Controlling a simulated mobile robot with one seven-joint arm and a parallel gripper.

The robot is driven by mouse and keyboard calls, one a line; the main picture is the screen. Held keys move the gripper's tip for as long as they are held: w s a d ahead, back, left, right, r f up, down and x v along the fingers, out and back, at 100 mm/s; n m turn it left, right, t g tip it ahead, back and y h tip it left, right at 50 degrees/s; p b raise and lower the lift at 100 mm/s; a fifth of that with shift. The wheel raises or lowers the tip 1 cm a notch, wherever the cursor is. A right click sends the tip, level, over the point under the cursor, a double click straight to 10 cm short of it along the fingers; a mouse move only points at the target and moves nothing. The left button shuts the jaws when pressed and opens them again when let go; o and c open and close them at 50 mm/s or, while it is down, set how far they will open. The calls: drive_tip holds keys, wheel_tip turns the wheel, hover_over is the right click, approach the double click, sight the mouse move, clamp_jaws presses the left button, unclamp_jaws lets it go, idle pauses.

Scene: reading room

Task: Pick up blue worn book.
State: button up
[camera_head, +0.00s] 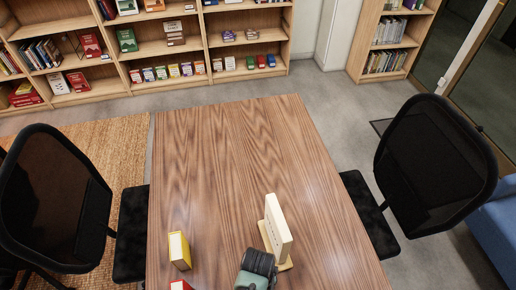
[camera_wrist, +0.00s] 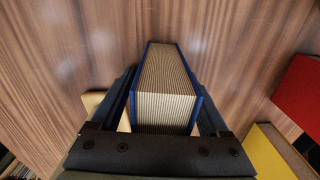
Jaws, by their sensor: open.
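The blue worn book (camera_wrist: 168,88) stands upright on the table in the wrist view, its pale page edges facing the camera between two blue covers. My gripper (camera_wrist: 166,108) is open, with one dark finger along each side of the book. The fingers look very close to the covers; I cannot tell whether they touch. In the head view my gripper (camera_head: 257,268) is at the near edge of the picture, and the blue book is hidden there.
A cream upright piece on a base (camera_head: 277,228) stands just right of my gripper. A yellow book (camera_head: 180,250) and a red book (camera_head: 180,285) stand to the left. The far tabletop (camera_head: 235,145) is clear. Black chairs flank the table (camera_head: 60,200).

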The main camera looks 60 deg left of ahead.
drive_tip(key=shift+c, duration=0.3)
clamp_jaws()
drive_tip(key=shift+r, duration=0.15)
